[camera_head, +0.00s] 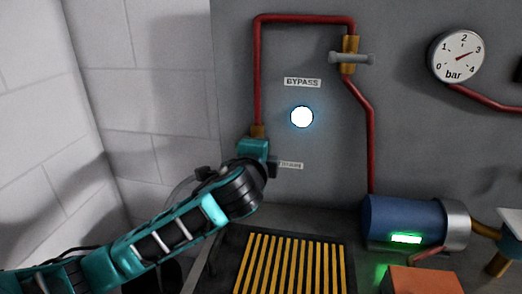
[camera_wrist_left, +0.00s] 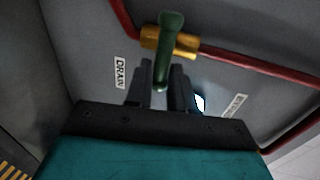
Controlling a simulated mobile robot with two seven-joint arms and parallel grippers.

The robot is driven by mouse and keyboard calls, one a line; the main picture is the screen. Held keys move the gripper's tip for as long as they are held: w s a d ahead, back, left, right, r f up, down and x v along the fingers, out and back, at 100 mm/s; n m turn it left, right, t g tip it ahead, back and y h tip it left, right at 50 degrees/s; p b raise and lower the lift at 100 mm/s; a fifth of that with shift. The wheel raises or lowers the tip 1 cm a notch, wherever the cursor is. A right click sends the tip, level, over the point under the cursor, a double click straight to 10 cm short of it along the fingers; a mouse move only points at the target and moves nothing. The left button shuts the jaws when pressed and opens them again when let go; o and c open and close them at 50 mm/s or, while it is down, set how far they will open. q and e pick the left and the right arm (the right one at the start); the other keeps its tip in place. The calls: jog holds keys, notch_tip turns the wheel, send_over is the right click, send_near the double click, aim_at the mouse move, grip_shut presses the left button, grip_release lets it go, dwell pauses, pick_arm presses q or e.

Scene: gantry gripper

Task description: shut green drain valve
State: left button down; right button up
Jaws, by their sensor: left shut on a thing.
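The green drain valve handle (camera_wrist_left: 171,32) shows in the left wrist view, standing across the red pipe on a brass valve body (camera_wrist_left: 160,42). My left gripper (camera_wrist_left: 162,78) has a finger on each side of the handle's near end and is shut on it. In the head view the brass body (camera_head: 258,131) shows at the lower end of the red pipe, just above my left gripper (camera_head: 256,148). The gripper hides the green handle there. The DRAIN label (camera_wrist_left: 119,73) is on the wall beside the fingers. My right gripper is out of view.
A second brass valve with a grey handle (camera_head: 352,58) sits across the pipe at upper right. A BYPASS label (camera_head: 302,83), a glowing white lamp (camera_head: 302,117) and a pressure gauge (camera_head: 456,56) are on the wall. A blue cylinder (camera_head: 395,220) and yellow-barred grate (camera_head: 290,265) lie below.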

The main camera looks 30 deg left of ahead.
pick_arm(q)
jog(key=c, duration=1.1)
grip_release()
jog(key=v, duration=1.2)
jog(key=shift+s, duration=0.35)
jog(key=shift+d, duration=0.1)
